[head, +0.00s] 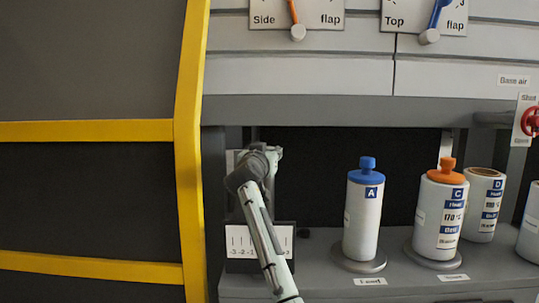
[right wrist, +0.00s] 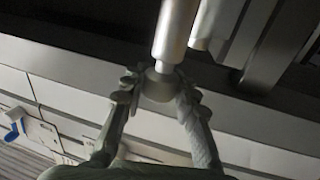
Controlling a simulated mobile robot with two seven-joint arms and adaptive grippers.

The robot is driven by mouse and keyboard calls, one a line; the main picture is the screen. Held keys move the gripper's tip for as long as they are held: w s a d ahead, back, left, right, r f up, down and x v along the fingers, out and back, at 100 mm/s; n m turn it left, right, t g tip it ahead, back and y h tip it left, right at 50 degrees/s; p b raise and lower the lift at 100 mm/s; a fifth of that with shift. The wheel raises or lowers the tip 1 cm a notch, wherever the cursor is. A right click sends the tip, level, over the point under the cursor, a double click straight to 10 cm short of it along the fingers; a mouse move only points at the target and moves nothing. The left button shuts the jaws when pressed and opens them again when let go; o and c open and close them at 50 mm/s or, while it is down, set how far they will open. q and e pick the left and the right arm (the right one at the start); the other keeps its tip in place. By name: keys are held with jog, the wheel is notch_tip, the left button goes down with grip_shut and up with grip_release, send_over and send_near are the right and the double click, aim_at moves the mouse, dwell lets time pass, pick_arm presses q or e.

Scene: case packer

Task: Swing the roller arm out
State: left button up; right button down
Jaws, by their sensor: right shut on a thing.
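In the right wrist view, a pale grey cylinder (right wrist: 176,28), which looks like the roller of the roller arm, ends in a short stem and a rounded grey knob (right wrist: 158,86). My right gripper (right wrist: 159,84) is shut on this knob, with one finger on each side. In the head view my right gripper (head: 266,156) is at the dark opening, just right of the yellow frame, and my arm rises to it from below. The roller arm is mostly hidden there behind my gripper. My left gripper is not in view.
A yellow guard frame (head: 190,140) stands close left of my right arm. A numbered scale plate (head: 238,238) is behind my forearm. Right of it, a blue-capped bottle A (head: 362,222), an orange-capped bottle C (head: 437,225) and canister D (head: 484,205) stand on the grey shelf (head: 325,240).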

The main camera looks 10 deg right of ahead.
jog(key=shift+a+r, duration=0.1)
jog(key=c, duration=1.1)
grip_release()
jog(key=shift+w, duration=0.1)
jog(key=shift+c, duration=0.2)
jog(key=v, duration=1.2)
